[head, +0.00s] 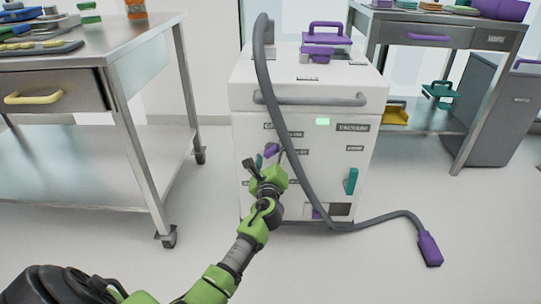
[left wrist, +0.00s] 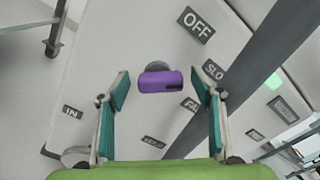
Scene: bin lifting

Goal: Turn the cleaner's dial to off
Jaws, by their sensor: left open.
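The cleaner (head: 245,98) is a white box-shaped machine with a grey front handle. Its purple dial (head: 271,150) is on the front panel, partly hidden by my left gripper. In the left wrist view the dial (left wrist: 160,80) lies crosswise, with a dark mark at its right end. The OFF label (left wrist: 196,24) is above and right of it; the labels SLO… (left wrist: 213,70) and FA… (left wrist: 190,104) are partly hidden. My left gripper (left wrist: 159,76) is open, with its teal-padded fingers on either side of the dial and visible gaps to it. My right gripper is not in view.
A grey hose (head: 266,75) hangs down the cleaner's front, right of the dial, ending in a purple nozzle (head: 429,248) on the floor. A teal handle (head: 352,181) is lower right on the panel. A steel cart (head: 120,85) stands left, another table (head: 415,35) right.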

